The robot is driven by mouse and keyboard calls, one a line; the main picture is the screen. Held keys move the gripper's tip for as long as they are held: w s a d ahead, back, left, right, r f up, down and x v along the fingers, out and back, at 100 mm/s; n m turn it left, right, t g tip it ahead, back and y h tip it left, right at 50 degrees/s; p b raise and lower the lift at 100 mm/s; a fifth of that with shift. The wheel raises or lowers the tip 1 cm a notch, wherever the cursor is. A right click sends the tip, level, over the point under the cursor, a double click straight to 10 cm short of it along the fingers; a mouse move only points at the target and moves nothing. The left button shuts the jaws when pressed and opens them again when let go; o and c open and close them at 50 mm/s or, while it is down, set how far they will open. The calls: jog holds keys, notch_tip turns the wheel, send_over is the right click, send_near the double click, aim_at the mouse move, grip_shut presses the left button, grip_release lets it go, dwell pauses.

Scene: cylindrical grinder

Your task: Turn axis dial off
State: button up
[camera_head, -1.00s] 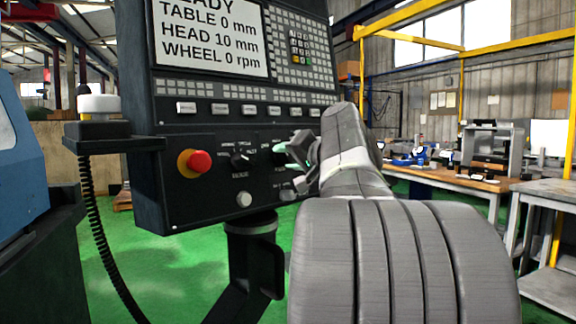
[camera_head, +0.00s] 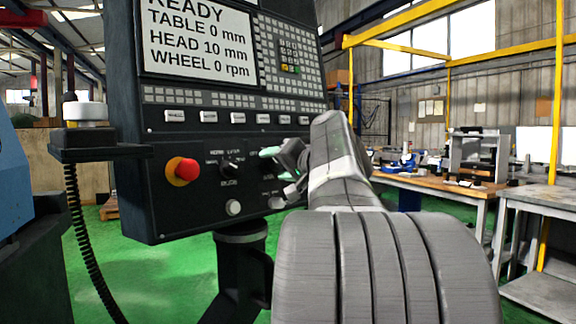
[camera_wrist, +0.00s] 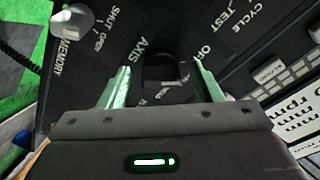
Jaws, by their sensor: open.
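The axis dial (camera_wrist: 160,72) is a dark knob on the black control panel, with the word AXIS beside it in the wrist view. My gripper (camera_wrist: 160,66) is open, its two green fingers on either side of the dial with gaps showing. I cannot tell how deep the fingertips reach along the knob. The dial's pointer direction is not clear in the dark. In the head view my gripper (camera_head: 273,168) is at the right part of the lower panel (camera_head: 190,212), and it and my arm mostly hide the axis dial.
A red emergency button (camera_head: 186,169) on a yellow base and another black dial (camera_head: 231,168) sit left of my gripper. A screen (camera_head: 197,42) reads READY. A pale knob (camera_wrist: 72,22) shows in the wrist view. A workbench (camera_head: 440,186) stands at right.

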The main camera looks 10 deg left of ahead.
jog(key=p+v, duration=0.1)
jog(key=v, duration=1.2)
jog(key=shift+s+d, duration=0.15)
jog(key=shift+d, duration=0.1)
jog(key=b+x, duration=0.1)
jog(key=x, duration=1.3)
jog(key=shift+s, duration=0.1)
jog(key=shift+r, duration=0.1)
jog(key=shift+d, duration=0.1)
